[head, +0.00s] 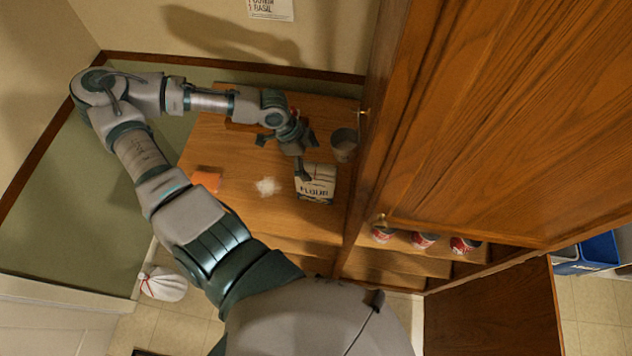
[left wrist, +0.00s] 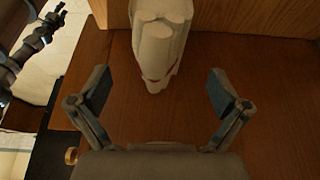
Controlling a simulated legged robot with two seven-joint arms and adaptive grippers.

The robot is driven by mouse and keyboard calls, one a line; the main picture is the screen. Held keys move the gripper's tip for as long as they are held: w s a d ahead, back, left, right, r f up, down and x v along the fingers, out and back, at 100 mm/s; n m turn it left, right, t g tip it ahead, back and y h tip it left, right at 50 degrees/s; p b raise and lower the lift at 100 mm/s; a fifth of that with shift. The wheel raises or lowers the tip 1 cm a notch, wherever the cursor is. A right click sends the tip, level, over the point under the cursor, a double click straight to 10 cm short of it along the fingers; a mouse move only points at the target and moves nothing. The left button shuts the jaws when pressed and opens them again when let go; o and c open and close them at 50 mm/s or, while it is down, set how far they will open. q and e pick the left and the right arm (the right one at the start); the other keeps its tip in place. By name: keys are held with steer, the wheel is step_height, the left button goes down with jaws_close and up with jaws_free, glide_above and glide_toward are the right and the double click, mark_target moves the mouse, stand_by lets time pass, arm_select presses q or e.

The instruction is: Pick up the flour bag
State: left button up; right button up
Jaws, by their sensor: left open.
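The flour bag (head: 316,187) is white with dark lettering and stands upright on the wooden counter, close to the cabinet side. In the left wrist view a white, folded-top shape that looks like the bag (left wrist: 160,42) is at the top centre, beyond and between the fingertips. My left gripper (head: 290,150) is open and empty, just behind and to the left of the bag in the head view. Its spread fingers also show in the left wrist view (left wrist: 158,93). A dark jointed part at that view's upper left looks like my right gripper (left wrist: 42,32); its jaw is unclear.
A grey cup (head: 343,144) stands behind the bag, near the cabinet. An orange item (head: 208,180) and a white powdery patch (head: 267,187) lie on the counter to the left. Several red-and-white cans (head: 424,240) stand right of the cabinet edge.

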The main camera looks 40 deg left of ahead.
mark_target(316, 180)
arm_select(q)
steer(key=shift+s+d+f, duration=0.15)
steer(key=shift+d+f, duration=0.2)
steer(key=shift+f, duration=0.05)
steer(key=shift+d+f, duration=0.1)
steer(key=shift+f, duration=0.1)
steer(key=f, duration=0.2)
steer(key=w+f+b, duration=0.1)
steer(key=f, duration=0.2)
steer(key=shift+d, duration=0.15)
steer(key=shift+d+r, duration=0.1)
steer(key=shift+d, duration=0.1)
steer(key=c, duration=1.8)
